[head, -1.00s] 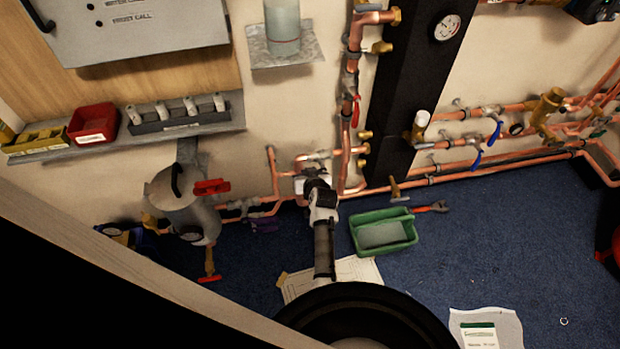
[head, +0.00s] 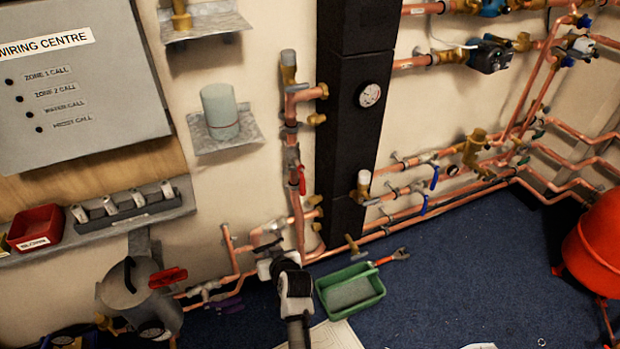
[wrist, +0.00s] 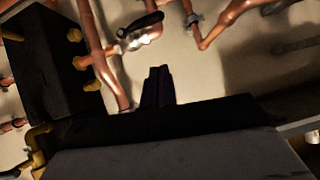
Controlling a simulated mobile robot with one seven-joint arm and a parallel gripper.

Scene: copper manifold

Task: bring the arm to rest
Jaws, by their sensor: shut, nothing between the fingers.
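My gripper (wrist: 158,87) shows in the wrist view as two dark fingers side by side, closed together with nothing between them. Beyond the fingertips are the cream wall and copper pipes (wrist: 97,50). In the head view my arm reaches up from the bottom edge, with its white and black wrist in front of the low copper pipework. The fingers themselves are hidden there. A copper fitting with a dark lever (wrist: 140,28) lies just beyond the fingers in the wrist view; I cannot tell the gap.
A green tray (head: 369,301) stands on the blue floor right of my arm. A vertical copper pipe with a red lever valve (head: 301,180) rises beside the black column (head: 343,130). A grey vessel (head: 145,295) is at left. A red vessel (head: 598,245) stands at right. Floor between is mostly clear.

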